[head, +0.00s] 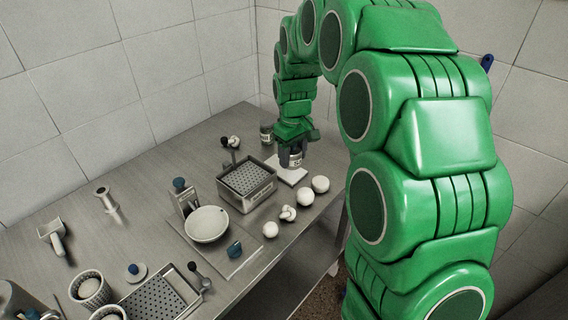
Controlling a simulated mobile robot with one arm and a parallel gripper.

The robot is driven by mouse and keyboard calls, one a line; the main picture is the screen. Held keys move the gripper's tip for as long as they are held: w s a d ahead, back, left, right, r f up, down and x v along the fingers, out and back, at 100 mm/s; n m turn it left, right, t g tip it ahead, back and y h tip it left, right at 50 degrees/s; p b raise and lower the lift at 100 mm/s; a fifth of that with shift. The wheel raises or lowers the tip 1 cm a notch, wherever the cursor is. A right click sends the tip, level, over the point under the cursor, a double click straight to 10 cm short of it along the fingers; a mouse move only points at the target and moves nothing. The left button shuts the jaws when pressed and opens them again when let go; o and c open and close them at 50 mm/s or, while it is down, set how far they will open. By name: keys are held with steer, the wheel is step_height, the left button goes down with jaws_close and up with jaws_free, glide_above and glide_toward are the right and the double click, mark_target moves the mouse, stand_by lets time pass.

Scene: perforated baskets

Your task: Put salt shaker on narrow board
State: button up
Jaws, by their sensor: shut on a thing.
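My gripper (291,147) points down at the back right of the table. It is shut on a small dark grey shaker with a pale label (295,159), taken to be the salt shaker; the label is too small to read. The fingers hide part of its upper body. The shaker looks upright, over a small white board (286,175). I cannot tell whether its base touches the board. A flat grey board (244,266) lies nearer the front, under and beside a white bowl (207,224).
A similar jar (266,133) stands behind my gripper. A perforated metal basket (247,184) sits left of the white board. Several white balls or eggs, including one (320,184), lie near the right edge. Another perforated tray (160,299) is at the front. Bare table shows at left.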

steer(key=shift+w+a+f, duration=0.25)
steer(key=shift+w+f, duration=1.35)
steer(key=shift+w, duration=0.6)
steer(key=shift+w+a+f, duration=0.3)
steer(key=shift+w+f, duration=1.3)
steer(key=shift+w, duration=0.55)
steer(key=shift+w+a+f, duration=0.25)
steer(key=shift+w+f, duration=1.35)
steer(key=shift+w, duration=0.6)
steer(key=shift+f, duration=1.55)
steer(key=o, duration=1.1)
steer(key=shift+f, duration=0.1)
